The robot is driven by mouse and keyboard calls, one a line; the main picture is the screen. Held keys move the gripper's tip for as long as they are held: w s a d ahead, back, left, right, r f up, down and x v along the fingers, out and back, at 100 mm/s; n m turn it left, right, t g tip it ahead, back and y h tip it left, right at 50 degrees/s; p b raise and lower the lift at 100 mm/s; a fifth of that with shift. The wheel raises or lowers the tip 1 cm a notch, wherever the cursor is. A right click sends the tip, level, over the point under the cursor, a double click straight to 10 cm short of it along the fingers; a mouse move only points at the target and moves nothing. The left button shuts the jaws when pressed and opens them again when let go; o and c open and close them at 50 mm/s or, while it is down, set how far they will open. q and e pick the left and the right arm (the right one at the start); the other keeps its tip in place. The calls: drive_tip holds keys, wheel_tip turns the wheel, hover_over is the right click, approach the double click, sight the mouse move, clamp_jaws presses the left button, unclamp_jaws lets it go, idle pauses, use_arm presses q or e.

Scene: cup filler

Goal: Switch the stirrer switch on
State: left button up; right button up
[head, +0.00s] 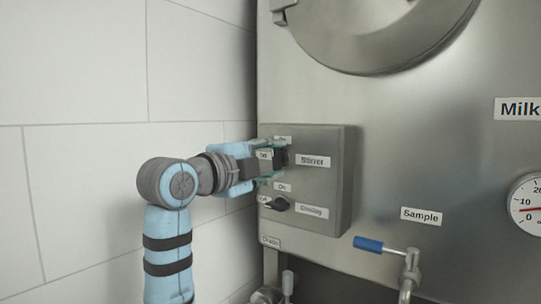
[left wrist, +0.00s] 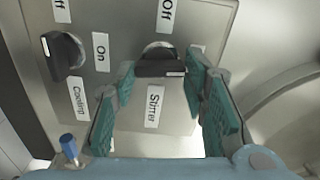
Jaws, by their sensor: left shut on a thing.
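The stirrer switch (head: 281,157) is a black bar knob on the grey control box (head: 318,190), left of the "Stirrer" label. In the left wrist view the knob (left wrist: 160,67) lies crosswise, with a small pale mark near its right end. An "Off" label (left wrist: 166,15) is above it; the label to its right is mostly hidden by a finger. My right gripper is not in view.
A second black knob, the cooling switch (head: 277,204), sits just below on the same box. A blue-handled sample tap (head: 385,246) sticks out at the lower right, with a dial gauge (head: 527,208) farther right. A tiled wall (head: 80,80) is close on the left.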

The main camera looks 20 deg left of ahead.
use_arm(q)
drive_tip(key=shift+m, duration=0.7)
drive_tip(key=shift+f, duration=0.15)
drive_tip(key=o, duration=1.2)
drive_tip(key=shift+c, duration=0.2)
drive_tip(key=v, duration=1.2)
drive_tip(key=shift+s+d, duration=0.1)
drive_tip(key=shift+d, duration=0.05)
